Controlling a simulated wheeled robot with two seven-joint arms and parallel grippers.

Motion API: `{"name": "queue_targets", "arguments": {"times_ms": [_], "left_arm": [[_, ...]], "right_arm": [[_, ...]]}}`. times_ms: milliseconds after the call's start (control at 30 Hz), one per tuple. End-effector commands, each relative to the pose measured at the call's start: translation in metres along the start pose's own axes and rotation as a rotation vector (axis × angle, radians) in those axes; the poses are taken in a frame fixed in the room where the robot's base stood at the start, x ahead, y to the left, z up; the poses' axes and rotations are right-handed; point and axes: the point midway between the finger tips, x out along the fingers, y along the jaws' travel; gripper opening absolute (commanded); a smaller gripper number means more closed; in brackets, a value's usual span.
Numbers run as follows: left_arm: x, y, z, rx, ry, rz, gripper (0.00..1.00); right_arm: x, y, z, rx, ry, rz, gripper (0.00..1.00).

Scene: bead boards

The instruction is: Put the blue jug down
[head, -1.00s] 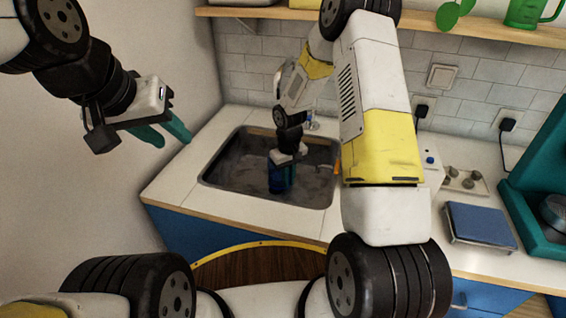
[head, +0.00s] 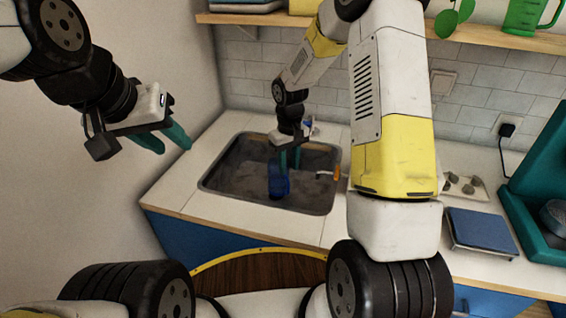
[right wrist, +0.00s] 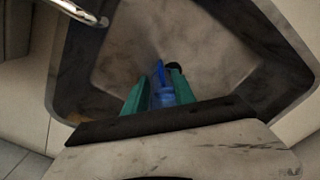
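The blue jug (head: 279,181) stands in the sink (head: 212,184), near its front middle. My left gripper (head: 166,140) is open and empty, up at the left by the wall.
The white counter (head: 185,190) is clear left of the sink. A blue-topped scale (head: 481,228) and a teal machine (head: 540,205) stand at the right. A wooden shelf (head: 480,32) runs above.

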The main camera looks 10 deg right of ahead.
Motion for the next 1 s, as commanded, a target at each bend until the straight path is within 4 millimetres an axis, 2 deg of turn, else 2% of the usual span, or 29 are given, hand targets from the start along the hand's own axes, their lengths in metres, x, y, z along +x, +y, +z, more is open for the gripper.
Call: {"name": "queue_targets", "arguments": {"times_ms": [100, 333, 467, 600, 700, 800, 1000], "left_arm": [[0.000, 0.000, 0.000, 0.000, 0.000, 0.000, 0.36], [0.000, 0.000, 0.000, 0.000, 0.000, 0.000, 0.36], [0.000, 0.000, 0.000, 0.000, 0.000, 0.000, 0.36], [0.000, 0.000, 0.000, 0.000, 0.000, 0.000, 0.36], [0.000, 0.000, 0.000, 0.000, 0.000, 0.000, 0.36], [0.000, 0.000, 0.000, 0.000, 0.000, 0.000, 0.36], [0.000, 0.000, 0.000, 0.000, 0.000, 0.000, 0.36]], "right_arm": [[-0.019, 0.000, -0.001, 0.001, 0.002, 0.001, 0.31], [-0.045, 0.001, 0.004, 0.009, 0.014, 0.004, 0.31], [-0.086, 0.003, 0.019, 0.041, 0.065, 0.016, 0.31], [-0.143, 0.000, 0.052, 0.095, 0.149, 0.027, 0.31], [-0.178, -0.004, 0.080, 0.136, 0.212, 0.026, 0.31], [-0.208, -0.011, 0.109, 0.178, 0.277, 0.021, 0.31], [-0.248, -0.029, 0.171, 0.252, 0.412, -0.008, 0.31]]}}
